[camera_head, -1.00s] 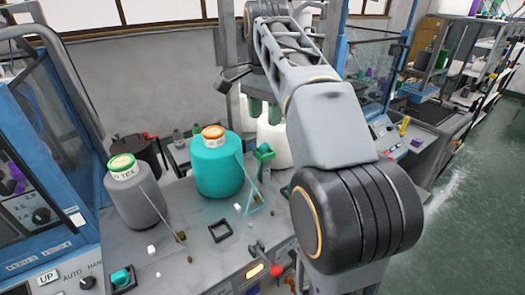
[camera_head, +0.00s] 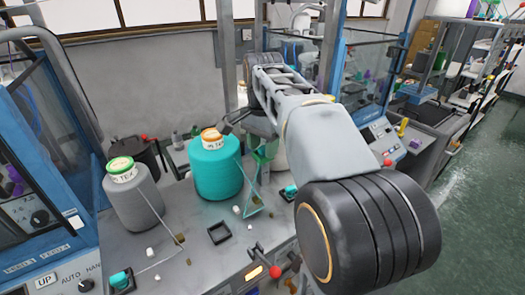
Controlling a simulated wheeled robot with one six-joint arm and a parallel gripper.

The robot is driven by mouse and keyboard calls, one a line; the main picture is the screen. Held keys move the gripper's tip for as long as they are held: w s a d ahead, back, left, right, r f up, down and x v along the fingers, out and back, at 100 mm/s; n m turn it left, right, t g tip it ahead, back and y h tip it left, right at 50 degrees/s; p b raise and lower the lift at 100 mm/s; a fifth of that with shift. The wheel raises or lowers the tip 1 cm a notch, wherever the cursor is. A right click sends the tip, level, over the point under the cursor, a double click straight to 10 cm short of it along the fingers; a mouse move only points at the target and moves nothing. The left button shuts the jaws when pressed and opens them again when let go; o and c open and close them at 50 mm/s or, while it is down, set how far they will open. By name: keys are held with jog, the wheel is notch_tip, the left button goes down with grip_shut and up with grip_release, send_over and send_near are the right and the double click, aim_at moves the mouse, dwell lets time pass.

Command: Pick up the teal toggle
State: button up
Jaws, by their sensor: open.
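One teal toggle (camera_head: 121,279) sits in a dark square frame at the front left of the grey machine top. A second teal toggle (camera_head: 290,190) sits in a dark frame to the right, close to my arm. My gripper (camera_head: 265,152), with green fingers, is open behind the second toggle and right of the teal yarn cone. It appears above the work surface and apart from both toggles. The exact gap between its fingers is hard to make out.
A teal yarn cone (camera_head: 217,168) and a grey yarn cone (camera_head: 134,197) stand on the machine top. An empty dark square frame (camera_head: 219,233) lies between the toggles. A red-knobbed lever (camera_head: 275,271) stands at the front edge. Small white pieces lie scattered.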

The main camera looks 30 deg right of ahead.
jog(key=c, duration=0.8)
jog(key=shift+c, duration=0.2)
jog(key=shift+r, duration=0.8)
jog(key=s+d+r, duration=0.6)
jog(key=s+r, duration=0.5)
jog(key=s, duration=0.1)
jog(key=shift+d+r, duration=0.2)
jog(key=shift+d, duration=0.15)
jog(key=shift+s, duration=0.1)
